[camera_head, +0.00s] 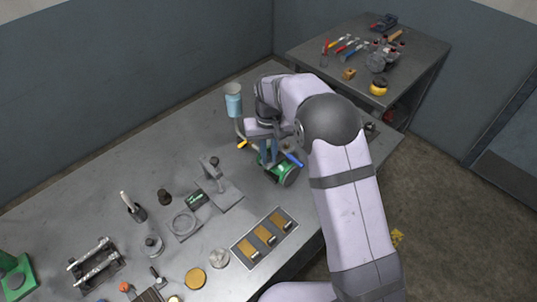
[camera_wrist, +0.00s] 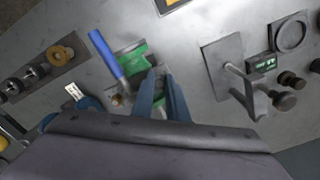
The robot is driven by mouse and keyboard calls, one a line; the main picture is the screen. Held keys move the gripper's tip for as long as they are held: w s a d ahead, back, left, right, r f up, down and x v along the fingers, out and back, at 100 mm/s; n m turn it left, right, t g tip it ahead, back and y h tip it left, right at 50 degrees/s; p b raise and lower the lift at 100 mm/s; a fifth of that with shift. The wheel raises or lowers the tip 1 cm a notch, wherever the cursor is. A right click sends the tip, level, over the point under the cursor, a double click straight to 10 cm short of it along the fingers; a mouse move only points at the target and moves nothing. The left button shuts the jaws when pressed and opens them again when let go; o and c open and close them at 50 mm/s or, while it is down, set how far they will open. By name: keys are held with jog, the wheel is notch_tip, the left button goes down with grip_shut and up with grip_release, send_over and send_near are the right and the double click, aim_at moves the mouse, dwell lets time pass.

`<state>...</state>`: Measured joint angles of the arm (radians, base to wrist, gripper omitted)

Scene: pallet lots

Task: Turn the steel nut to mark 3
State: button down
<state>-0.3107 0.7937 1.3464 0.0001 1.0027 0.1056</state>
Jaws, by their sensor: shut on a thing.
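My gripper (camera_wrist: 158,75) points down at the green fixture (camera_wrist: 132,58), its two blue fingers close together. They are shut on a small grey part, apparently the steel nut, which the fingers mostly hide. The green fixture also shows in the head view (camera_head: 289,176), partly behind my gripper (camera_head: 269,158). A blue handle (camera_wrist: 108,53) stands out beside the fingers; it also shows in the head view (camera_head: 293,159). I cannot read mark 3 or any other mark in either view.
A grey stand (camera_head: 218,185) with a small green display (camera_head: 195,200) is left of the fixture. A tray of brass pieces (camera_head: 246,240) lies at the bench's front edge. A plate with knobs (camera_wrist: 43,80) is at left in the wrist view. A light-blue cup (camera_head: 233,102) stands behind my gripper.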

aim_at(269, 159)
jog(key=shift+w+r, duration=0.1)
jog(key=shift+r, duration=0.05)
jog(key=c, duration=1.7)
grip_release()
jog(key=shift+c, duration=0.2)
jog(key=shift+r+b, duration=1.3)
jog(key=shift+r, duration=2.3)
